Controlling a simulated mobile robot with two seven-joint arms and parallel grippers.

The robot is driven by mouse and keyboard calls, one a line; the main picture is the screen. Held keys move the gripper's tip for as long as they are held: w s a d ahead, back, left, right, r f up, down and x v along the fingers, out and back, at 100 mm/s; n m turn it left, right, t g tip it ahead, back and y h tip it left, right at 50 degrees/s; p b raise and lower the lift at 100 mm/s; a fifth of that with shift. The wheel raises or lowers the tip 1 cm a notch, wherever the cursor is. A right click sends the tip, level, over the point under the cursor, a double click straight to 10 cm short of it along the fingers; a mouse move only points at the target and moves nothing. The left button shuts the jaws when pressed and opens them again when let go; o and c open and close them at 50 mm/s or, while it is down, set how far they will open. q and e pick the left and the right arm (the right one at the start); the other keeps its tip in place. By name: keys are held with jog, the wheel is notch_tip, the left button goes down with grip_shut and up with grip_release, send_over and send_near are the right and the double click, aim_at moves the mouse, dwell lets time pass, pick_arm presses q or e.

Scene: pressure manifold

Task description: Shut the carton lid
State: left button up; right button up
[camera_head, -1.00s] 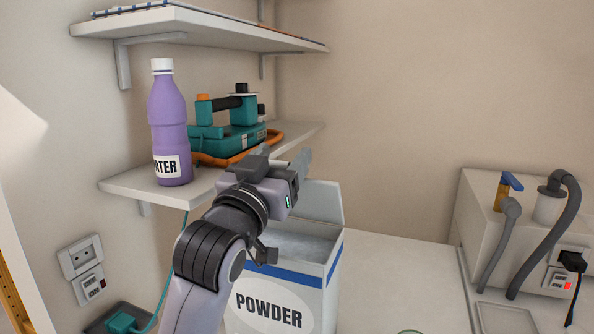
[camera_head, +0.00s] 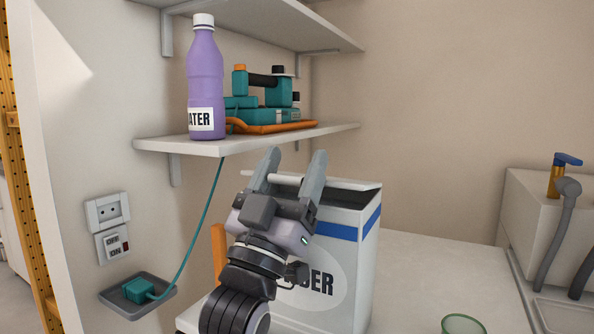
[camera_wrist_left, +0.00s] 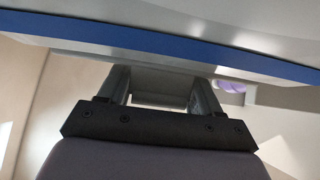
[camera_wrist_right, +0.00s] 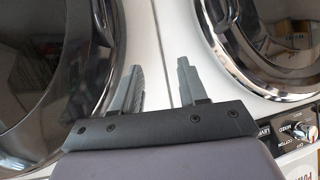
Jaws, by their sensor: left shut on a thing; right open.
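The white carton (camera_head: 362,262) with a blue band and a POWDER label stands on the counter, its label partly hidden by my left arm. In the left wrist view, the gripper (camera_wrist_left: 160,88) is close against the carton's blue band (camera_wrist_left: 160,45). My right gripper (camera_wrist_right: 160,68) is open and empty in the right wrist view, away from the carton.
A shelf (camera_head: 165,144) above left holds a purple water bottle (camera_head: 205,85) and a teal device (camera_head: 275,110). A teal cable hangs to a grey tray (camera_head: 160,300). A greenish glass (camera_head: 462,324) is at the front.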

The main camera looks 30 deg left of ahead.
pick_arm(q)
jog(key=shift+s+f+b, duration=0.2)
jog(key=shift+f+b, duration=0.35)
jog(key=shift+f, duration=0.75)
jog(key=o, duration=1.4)
jog(key=shift+o, duration=0.2)
jog(key=shift+s, duration=0.1)
jog(key=b+v, duration=0.1)
jog(key=v, duration=0.6)
